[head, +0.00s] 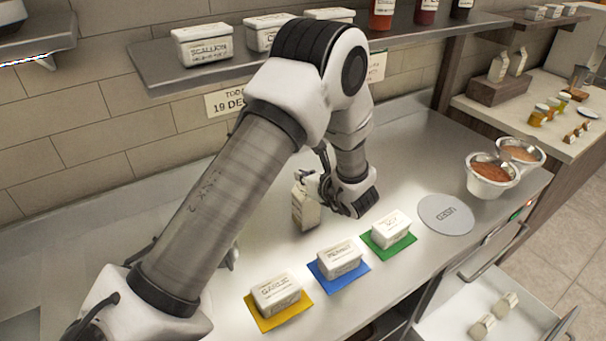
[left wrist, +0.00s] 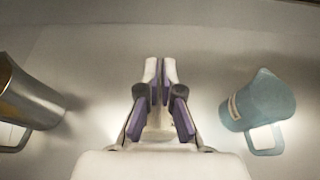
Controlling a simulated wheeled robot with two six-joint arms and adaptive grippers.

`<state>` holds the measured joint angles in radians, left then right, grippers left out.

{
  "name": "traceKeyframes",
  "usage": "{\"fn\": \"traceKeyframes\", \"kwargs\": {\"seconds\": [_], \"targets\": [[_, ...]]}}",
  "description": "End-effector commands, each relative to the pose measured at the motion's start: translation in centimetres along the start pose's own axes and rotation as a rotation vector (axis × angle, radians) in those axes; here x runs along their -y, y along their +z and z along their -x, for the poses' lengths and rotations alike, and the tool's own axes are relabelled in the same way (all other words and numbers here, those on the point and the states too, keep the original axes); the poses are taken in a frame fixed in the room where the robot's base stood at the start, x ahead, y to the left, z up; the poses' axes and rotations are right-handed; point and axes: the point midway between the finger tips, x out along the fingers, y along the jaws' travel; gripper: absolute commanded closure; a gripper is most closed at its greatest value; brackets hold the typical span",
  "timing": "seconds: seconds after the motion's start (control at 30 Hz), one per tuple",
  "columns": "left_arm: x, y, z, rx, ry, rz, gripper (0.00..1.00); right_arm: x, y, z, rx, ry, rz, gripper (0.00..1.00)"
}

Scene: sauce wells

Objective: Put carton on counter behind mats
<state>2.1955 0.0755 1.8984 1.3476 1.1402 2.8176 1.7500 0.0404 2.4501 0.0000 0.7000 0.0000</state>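The white carton (head: 305,210) with a gabled top is upright over the counter, behind the blue and green mats. My left gripper (head: 308,184) is at its top, with the fingers close together on the gable. I cannot tell if the carton's base touches the counter. In the left wrist view my left gripper (left wrist: 161,72) has only a narrow gap between its fingertips. The mats are yellow (head: 264,322), blue (head: 325,286) and green (head: 378,248). Each bears a white labelled tub. My right gripper is not in view.
A steel jug (left wrist: 33,98) and a blue jug (left wrist: 262,100) flank the gripper in the left wrist view. A round grey disc (head: 446,216) and two bowls (head: 491,180) stand to the right. A shelf (head: 165,78) of tubs and bottles overhangs the back.

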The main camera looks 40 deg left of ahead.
Motion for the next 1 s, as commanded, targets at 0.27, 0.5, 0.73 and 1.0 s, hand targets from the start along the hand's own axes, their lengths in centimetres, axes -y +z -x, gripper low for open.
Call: {"fn": "traceKeyframes", "kwargs": {"seconds": [0.27, 0.5, 0.73, 1.0], "targets": [[0.0, -0.8, -0.3, 0.002, -0.001, 0.002, 1.00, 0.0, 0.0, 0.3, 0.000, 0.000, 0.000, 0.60], [0.0, -1.0, -0.4, 0.000, 0.000, 0.001, 0.69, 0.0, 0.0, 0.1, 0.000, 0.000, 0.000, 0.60], [0.0, -1.0, -0.4, 0.000, 0.000, 0.001, 0.69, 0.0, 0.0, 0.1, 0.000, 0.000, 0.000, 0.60], [0.1, -0.8, 2.6, 0.004, -0.005, -0.002, 0.69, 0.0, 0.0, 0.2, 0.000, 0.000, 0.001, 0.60]]}}
